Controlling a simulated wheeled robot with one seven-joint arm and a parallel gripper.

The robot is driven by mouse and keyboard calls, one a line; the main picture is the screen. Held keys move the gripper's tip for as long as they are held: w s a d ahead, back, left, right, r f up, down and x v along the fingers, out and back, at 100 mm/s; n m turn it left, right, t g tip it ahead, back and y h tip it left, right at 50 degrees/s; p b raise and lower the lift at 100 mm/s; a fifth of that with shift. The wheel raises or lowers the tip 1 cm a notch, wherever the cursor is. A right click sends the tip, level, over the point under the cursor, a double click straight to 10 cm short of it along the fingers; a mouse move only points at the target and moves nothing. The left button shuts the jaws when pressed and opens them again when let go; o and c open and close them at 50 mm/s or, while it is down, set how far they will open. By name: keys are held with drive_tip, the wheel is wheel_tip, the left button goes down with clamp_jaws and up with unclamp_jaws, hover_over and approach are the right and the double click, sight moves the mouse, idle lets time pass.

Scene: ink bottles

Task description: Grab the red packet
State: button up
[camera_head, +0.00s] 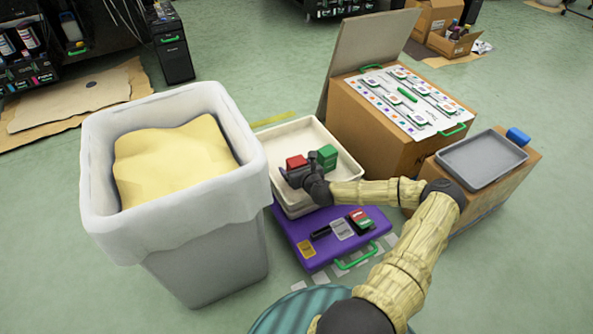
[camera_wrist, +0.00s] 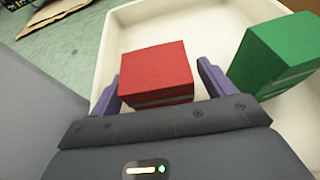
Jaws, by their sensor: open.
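The red packet (camera_head: 296,162) is a small box in the cream tray (camera_head: 345,172). In the wrist view the red packet (camera_wrist: 157,74) lies between the two purple fingers of my gripper (camera_wrist: 160,85), with a gap showing on the right side. My gripper (camera_head: 292,174) is open, low over the tray. A green packet (camera_head: 327,157) stands in the tray to the right of the red one; in the wrist view it (camera_wrist: 275,55) is just outside the right finger.
A large lined bin (camera_head: 205,255) with yellow contents stands close to the left. A purple case (camera_head: 310,255) lies in front of the tray. A cardboard box (camera_head: 390,145) with a board on top and a grey tray (camera_head: 460,175) are to the right.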

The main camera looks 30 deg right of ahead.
drive_tip(key=c, duration=1.1)
wheel_tip(320, 180, up, 9)
drive_tip(key=p, duration=0.6)
drive_tip(key=shift+a+r, duration=0.1)
drive_tip(key=shift+r, duration=0.05)
drive_tip(key=shift+r+p, duration=0.3)
drive_tip(key=shift+r, duration=0.05)
